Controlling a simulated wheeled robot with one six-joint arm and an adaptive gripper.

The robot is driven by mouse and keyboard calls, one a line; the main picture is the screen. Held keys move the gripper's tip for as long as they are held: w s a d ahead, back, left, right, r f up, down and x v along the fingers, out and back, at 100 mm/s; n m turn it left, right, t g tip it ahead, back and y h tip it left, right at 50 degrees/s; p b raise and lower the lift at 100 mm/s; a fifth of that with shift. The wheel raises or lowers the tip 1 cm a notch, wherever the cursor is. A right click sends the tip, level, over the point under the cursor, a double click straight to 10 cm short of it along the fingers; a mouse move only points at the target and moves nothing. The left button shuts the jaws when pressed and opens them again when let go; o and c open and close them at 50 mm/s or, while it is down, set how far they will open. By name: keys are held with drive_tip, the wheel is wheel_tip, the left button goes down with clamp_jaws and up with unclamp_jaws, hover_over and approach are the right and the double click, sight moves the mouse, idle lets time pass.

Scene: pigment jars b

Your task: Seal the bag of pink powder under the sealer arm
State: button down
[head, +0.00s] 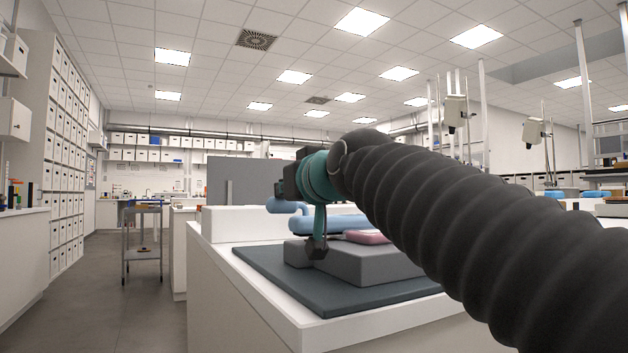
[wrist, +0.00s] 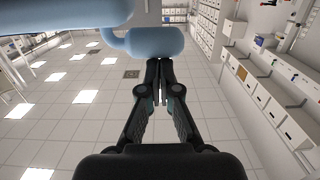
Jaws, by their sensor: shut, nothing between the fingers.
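The sealer has a grey base block (head: 385,265) and a light blue arm (head: 330,228) with a rounded handle (head: 282,206) at its left end. The pink bag (head: 366,237) lies on the block beside the blue arm, partly hidden by my arm. How far it reaches under the blue arm cannot be told. My gripper (head: 287,186) is shut and empty, just above the handle. In the wrist view, which is upside down, the closed fingertips (wrist: 162,68) come right up to the handle (wrist: 155,42); contact cannot be told.
The sealer stands on a dark mat (head: 275,277) on a white counter (head: 240,300). A grey panel (head: 240,180) rises behind. A trolley (head: 142,240) stands in the aisle at left, where the floor is clear. My own arm blocks the right side.

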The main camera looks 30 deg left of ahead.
drive_tip(key=shift+s+a+f, duration=0.15)
drive_tip(key=shift+s+f, duration=0.05)
drive_tip(key=shift+f, duration=0.4)
drive_tip(key=s+d+r+p, duration=0.2)
drive_tip(key=s+d+r, duration=0.45)
drive_tip(key=d, duration=0.25)
drive_tip(key=w+d+f+m+h+p, duration=0.1)
drive_tip(key=d+f, duration=0.2)
drive_tip(key=w+d+f+h, duration=0.1)
drive_tip(key=d+f+h, duration=0.1)
drive_tip(key=d+f, duration=0.2)
drive_tip(key=w+d+f+m+h+p, duration=0.1)
drive_tip(key=d+f, duration=0.2)
drive_tip(key=shift+w+d+f+m+t+p, duration=0.2)
drive_tip(key=shift+w+m+t+p, duration=0.1)
drive_tip(key=shift+w+p, duration=0.1)
drive_tip(key=d+f+m+h+p, duration=0.25)
drive_tip(key=d+f+h, duration=0.25)
drive_tip(key=d+f, duration=0.6)
drive_tip(key=s+d+f+m+g+h+p, duration=0.1)
drive_tip(key=s+d+f+m+g+h, duration=0.1)
drive_tip(key=s+d+f, duration=0.5)
drive_tip(key=s+d+f+m+g+h+p, duration=0.1)
drive_tip(key=s+d+f, duration=0.6)
drive_tip(key=f, duration=0.7)
drive_tip(key=d+m+g+h, duration=0.1)
drive_tip(key=d+m+g, duration=0.1)
drive_tip(key=m, duration=0.1)
drive_tip(key=shift+d+h+p, duration=0.3)
drive_tip(key=shift+d+p, duration=0.1)
